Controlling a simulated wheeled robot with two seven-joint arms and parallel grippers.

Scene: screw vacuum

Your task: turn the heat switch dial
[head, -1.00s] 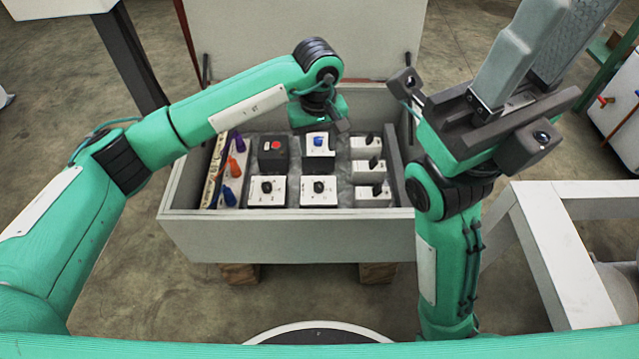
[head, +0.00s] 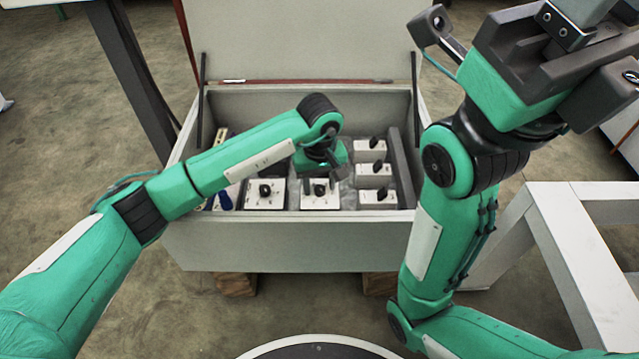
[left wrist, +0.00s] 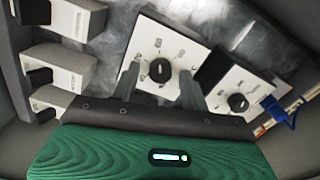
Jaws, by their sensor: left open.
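Two white boxes with black rotary dials stand in the grey case; which is the heat switch is not readable. The middle dial box (head: 310,203) also shows in the left wrist view (left wrist: 145,42). Its black knob (left wrist: 160,70) lies between my left fingers in that view. My left gripper (head: 320,180) is open, pointing down over this box; contact is not clear. The other dial box (head: 265,195) is to its left in the head view and at right in the left wrist view (left wrist: 235,85). My right gripper (head: 545,50) points up at top right, its fingertips cut off.
The open grey case (head: 300,250) has walls around the devices and a raised lid (head: 300,40) behind. Three black-knobbed switch boxes (head: 372,172) stand to the right. A blue plug (left wrist: 275,108) is near the other dial. A white frame (head: 565,250) stands at right.

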